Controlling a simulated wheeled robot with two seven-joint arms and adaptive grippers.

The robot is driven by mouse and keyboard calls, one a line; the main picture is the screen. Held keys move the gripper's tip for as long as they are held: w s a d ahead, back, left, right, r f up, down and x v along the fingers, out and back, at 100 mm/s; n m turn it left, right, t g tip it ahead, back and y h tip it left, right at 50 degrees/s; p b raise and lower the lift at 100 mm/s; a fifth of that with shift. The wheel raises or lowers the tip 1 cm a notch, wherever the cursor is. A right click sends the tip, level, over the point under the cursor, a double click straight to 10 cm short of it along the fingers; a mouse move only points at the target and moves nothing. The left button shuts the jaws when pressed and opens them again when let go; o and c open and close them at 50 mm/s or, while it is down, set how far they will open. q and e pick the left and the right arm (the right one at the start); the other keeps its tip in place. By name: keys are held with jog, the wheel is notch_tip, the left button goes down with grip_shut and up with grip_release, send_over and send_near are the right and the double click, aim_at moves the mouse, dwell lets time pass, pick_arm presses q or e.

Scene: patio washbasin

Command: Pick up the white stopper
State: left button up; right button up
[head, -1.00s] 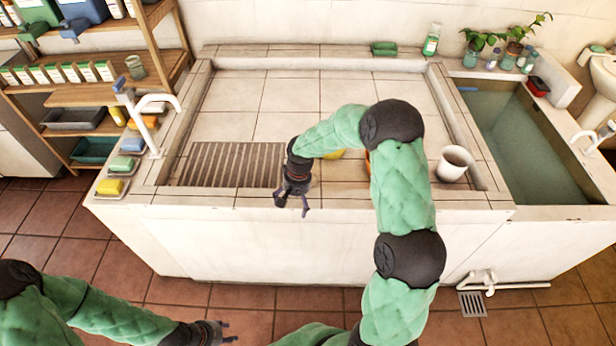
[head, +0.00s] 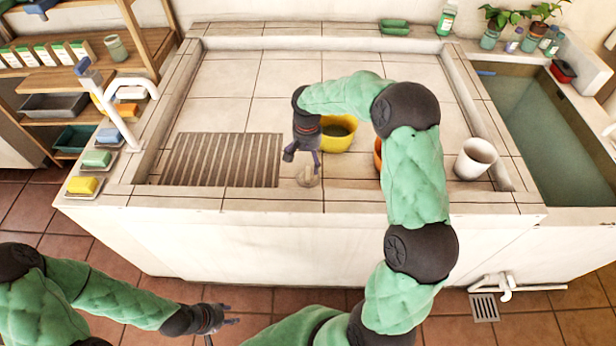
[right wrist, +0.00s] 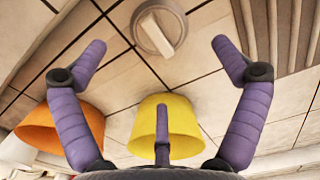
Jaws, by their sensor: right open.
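The white stopper (head: 307,179), a round disc with a raised grip bar, lies on the tiled basin floor near the front edge, just right of the slatted drain grate. It also shows in the right wrist view (right wrist: 157,32), beyond and between my spread fingertips. My right gripper (head: 303,160) is open and empty, pointing down just above and behind the stopper, partly overlapping it in the head view. I cannot tell if they touch. My left gripper (head: 234,314) is open and empty, low in front of the basin, away from the stopper.
A yellow bowl (head: 338,141) stands close behind my right gripper. An orange bowl (right wrist: 48,133) is beside it, mostly hidden by my arm in the head view. A white cup (head: 475,159) stands at right. The slatted grate (head: 225,160) is at left.

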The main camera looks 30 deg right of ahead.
aim_at(308, 174)
notch_tip(308, 174, down, 3)
jog(key=shift+f+b, duration=0.2)
jog(key=shift+b, duration=0.2)
jog(key=f+b, duration=0.1)
jog(key=f, duration=0.2)
jog(key=f+b, duration=0.1)
jog(key=f, duration=0.1)
jog(key=shift+s+b, duration=0.3)
jog(key=shift+b, duration=0.05)
jog(key=shift+c, duration=1.2)
jog(key=c, duration=0.9)
